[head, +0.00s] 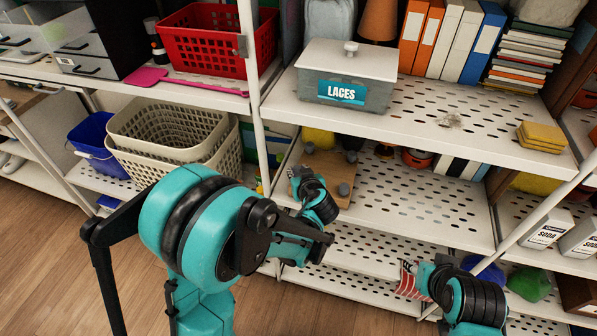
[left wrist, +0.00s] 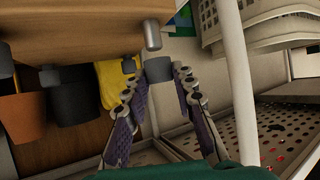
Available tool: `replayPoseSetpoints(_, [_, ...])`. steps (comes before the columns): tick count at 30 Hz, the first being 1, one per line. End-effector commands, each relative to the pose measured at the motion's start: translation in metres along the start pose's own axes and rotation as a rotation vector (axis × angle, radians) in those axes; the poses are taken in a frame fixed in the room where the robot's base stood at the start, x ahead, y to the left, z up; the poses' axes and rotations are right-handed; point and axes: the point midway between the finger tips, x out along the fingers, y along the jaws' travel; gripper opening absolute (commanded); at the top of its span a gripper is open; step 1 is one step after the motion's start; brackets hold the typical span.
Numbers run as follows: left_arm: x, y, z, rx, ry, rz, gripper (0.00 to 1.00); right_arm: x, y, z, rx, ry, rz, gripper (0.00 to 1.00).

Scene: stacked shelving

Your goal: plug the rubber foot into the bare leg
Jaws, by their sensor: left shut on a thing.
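A wooden board with short legs (head: 328,168) lies on the middle shelf, dark rubber feet on several legs. In the left wrist view its board (left wrist: 75,30) fills the upper left. The bare leg (left wrist: 152,34) is a pale metal peg sticking out from it. My left gripper (head: 298,176) is at the board's left edge. In the left wrist view its fingers (left wrist: 158,72) are shut on a grey rubber foot (left wrist: 158,68), just below the bare leg's end, with a small apparent gap. My right gripper (head: 412,280) is lower right; its jaw state is unclear.
A white post (head: 257,120) stands left of the board. The perforated shelf (head: 420,208) is mostly clear to its right. Beige baskets (head: 170,130) stand left. A shelf with a LACES box (head: 345,78) is overhead. A red-striped item (head: 407,279) is by my right gripper.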

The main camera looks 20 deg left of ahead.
Motion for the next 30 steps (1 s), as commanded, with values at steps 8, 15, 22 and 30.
replayPoseSetpoints(8, [0.0,0.0,0.0,0.0,0.0,0.0,0.12,0.002,0.0,0.001,0.0,0.0,0.0,0.4])
replayPoseSetpoints(15, [0.0,0.0,0.001,0.0,0.0,0.0,0.12,0.002,0.0,0.002,0.0,0.0,0.0,0.4])
replayPoseSetpoints(22, [0.003,0.0,0.005,0.0,0.0,0.0,0.12,0.006,0.0,0.005,0.0,0.0,0.0,0.4])
replayPoseSetpoints(30, [0.006,0.0,0.011,0.0,0.0,0.0,0.12,0.012,0.0,0.008,0.0,0.0,0.0,0.4])
